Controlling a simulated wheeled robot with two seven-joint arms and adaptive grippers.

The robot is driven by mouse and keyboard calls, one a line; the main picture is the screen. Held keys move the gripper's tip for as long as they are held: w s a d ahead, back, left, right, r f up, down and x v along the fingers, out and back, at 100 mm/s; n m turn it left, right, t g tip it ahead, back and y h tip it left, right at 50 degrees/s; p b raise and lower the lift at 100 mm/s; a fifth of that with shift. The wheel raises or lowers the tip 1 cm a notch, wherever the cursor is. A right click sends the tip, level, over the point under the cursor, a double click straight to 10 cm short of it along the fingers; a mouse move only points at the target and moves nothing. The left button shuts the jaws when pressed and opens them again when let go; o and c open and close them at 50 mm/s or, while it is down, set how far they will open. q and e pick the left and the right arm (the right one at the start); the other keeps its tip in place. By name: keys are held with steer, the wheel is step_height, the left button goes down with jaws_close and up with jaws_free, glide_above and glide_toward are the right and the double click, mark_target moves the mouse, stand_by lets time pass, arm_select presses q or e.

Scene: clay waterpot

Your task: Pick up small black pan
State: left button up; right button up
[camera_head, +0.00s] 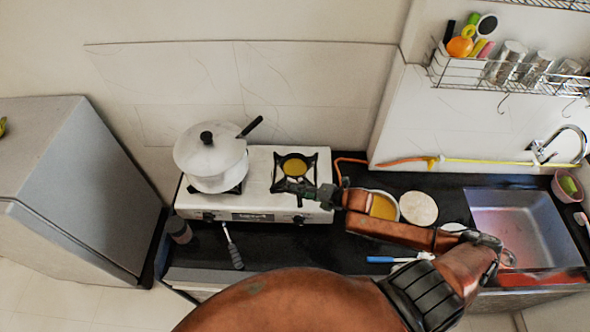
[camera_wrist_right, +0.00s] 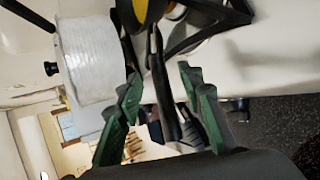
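My right gripper (camera_head: 308,189) is at the front right of the stove, beside the right burner. In the right wrist view its green fingers (camera_wrist_right: 160,105) are apart. My left gripper is not in view.
A white lidded pot (camera_head: 210,160) with a black handle stands on the left burner, close to my right gripper. A spatula (camera_head: 233,248) and a dark jar (camera_head: 179,231) are on the counter. My right arm partly covers a yellow-filled bowl (camera_head: 383,206). A sink (camera_head: 520,225) is at right.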

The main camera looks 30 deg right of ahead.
steer(key=shift+x, duration=0.85)
steer(key=shift+s, duration=0.1)
steer(key=shift+c, duration=0.2)
jaws_close()
